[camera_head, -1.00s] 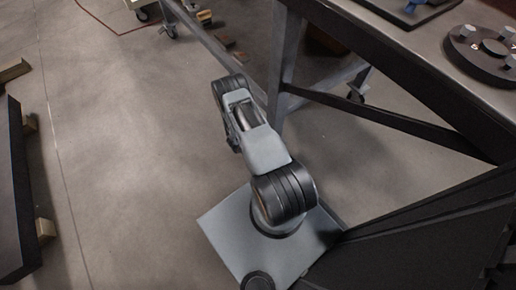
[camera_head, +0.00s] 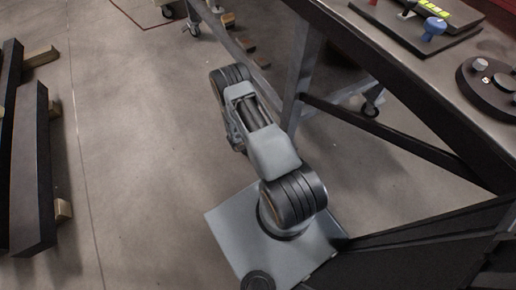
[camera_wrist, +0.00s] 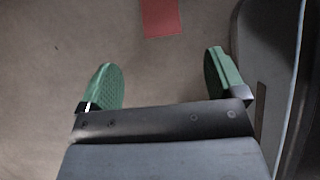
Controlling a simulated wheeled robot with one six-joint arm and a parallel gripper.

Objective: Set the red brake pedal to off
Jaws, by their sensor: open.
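I cannot make out a red brake pedal for certain in either view. A flat red patch (camera_wrist: 161,18) lies at the top of the wrist view; I cannot tell whether it is a floor marking or a part of something. My gripper (camera_wrist: 161,72) is open and empty, its two green fingers wide apart over bare floor, below the red patch in the picture. In the head view my arm hangs low beside the table, and its fingers cannot be made out.
A dark workbench (camera_head: 400,85) on metal legs stands at the right, with a caster (camera_head: 370,109) below it. A blue-knobbed fixture (camera_head: 433,27) and a round dark disc (camera_head: 482,92) sit on top. Dark beams (camera_head: 33,170) lie at the left; floor between is clear.

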